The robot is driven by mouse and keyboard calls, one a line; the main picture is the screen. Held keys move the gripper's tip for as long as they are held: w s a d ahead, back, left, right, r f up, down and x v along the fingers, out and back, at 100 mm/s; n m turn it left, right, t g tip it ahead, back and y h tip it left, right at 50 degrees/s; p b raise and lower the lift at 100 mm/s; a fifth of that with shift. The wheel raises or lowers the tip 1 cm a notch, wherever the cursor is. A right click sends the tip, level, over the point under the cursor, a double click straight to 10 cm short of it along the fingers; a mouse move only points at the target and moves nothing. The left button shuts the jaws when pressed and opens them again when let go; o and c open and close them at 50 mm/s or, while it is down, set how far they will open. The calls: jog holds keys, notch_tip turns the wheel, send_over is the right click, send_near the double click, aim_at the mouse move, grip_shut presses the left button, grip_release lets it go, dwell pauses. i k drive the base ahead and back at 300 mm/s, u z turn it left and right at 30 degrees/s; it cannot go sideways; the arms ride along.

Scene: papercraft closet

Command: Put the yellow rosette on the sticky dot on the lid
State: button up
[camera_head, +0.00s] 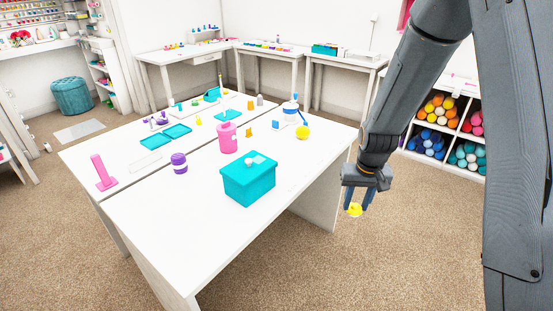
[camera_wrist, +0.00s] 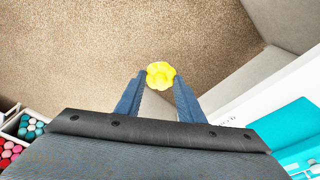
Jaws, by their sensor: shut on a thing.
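My gripper (camera_head: 357,201) is shut on the yellow rosette (camera_head: 354,210), which hangs at the fingertips beyond the table's right edge, over the carpet. The rosette also shows in the wrist view (camera_wrist: 160,75), between the two blue fingertips. The teal box (camera_head: 248,180) with its lid (camera_head: 237,168) stands near the front of the white table, left of my gripper and apart from it. A small whitish patch, perhaps the sticky dot (camera_head: 255,160), shows on the lid. A corner of the box shows at lower right in the wrist view (camera_wrist: 288,140).
The white table (camera_head: 180,240) is bare in front of and left of the box. Yarn shelves (camera_head: 437,125) stand behind my arm.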

aim_at(258, 160)
jog(key=z, duration=1.25)
jog(key=i, duration=0.8)
jog(key=u, duration=2.85)
